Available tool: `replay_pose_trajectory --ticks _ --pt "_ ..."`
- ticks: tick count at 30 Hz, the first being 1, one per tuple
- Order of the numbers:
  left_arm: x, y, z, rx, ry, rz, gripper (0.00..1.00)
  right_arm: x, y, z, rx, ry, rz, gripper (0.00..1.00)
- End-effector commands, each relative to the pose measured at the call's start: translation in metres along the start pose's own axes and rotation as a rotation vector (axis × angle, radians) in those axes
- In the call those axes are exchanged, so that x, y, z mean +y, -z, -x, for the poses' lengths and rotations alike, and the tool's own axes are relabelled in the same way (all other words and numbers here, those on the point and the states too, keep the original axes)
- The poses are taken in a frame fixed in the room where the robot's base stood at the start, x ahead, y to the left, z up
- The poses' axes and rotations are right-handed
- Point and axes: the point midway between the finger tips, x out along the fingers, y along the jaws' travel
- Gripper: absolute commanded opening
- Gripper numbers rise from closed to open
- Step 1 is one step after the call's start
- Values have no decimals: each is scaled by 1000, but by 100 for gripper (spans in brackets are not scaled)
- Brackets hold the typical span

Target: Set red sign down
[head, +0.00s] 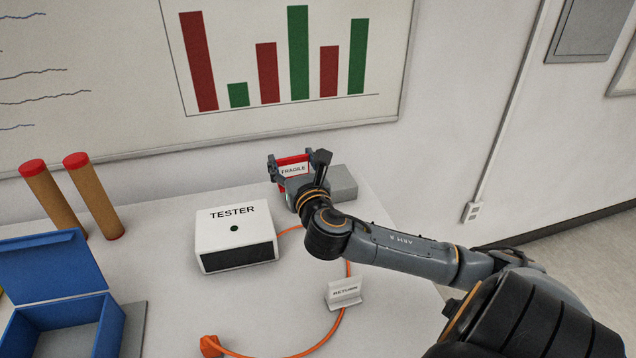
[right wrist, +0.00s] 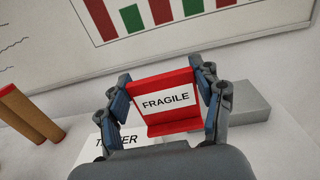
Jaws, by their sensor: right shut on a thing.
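The red sign (head: 291,160) is a small red stand with a white label reading FRAGILE. It shows large in the right wrist view (right wrist: 169,126), upright and facing the camera. My right gripper (head: 298,162) is shut on the sign, with one finger against each side edge; both fingers show in the right wrist view (right wrist: 166,100). The sign is near the back of the table (head: 180,313), behind and to the right of the tester. I cannot tell whether its foot touches the table. My left gripper is not in view.
A white tester box (head: 236,234) stands left of my right arm. A grey block (head: 341,184) sits just right of the sign. An orange cable (head: 325,341) curves past a RETURN sign (head: 344,292). A blue open box (head: 62,325) and two brown tubes (head: 95,197) are at the left.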

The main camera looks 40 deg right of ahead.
Motion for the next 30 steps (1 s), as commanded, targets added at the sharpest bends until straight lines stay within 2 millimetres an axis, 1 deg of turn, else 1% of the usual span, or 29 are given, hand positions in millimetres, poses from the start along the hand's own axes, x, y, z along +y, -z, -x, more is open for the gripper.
replay_pose_trajectory --ticks 1,4,8,13,18,21,24,27,30 --pt "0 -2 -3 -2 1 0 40 -6 -7 -7 -3 18 -4 40" --pt "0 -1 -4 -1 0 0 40 -15 -14 -15 2 42 -11 40" --pt "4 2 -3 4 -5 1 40 -22 -11 -29 7 54 -13 40" --pt "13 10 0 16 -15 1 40 -36 6 -65 9 57 -13 40" --pt "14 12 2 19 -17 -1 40 -49 26 -104 8 55 -16 40" --pt "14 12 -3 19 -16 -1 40 -53 49 -119 11 53 -16 40" --pt "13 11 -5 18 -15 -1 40 -57 65 -131 8 53 -15 40" --pt "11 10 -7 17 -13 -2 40 -59 74 -140 6 51 -15 40" --pt "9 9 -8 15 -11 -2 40 -61 79 -143 6 51 -14 40"
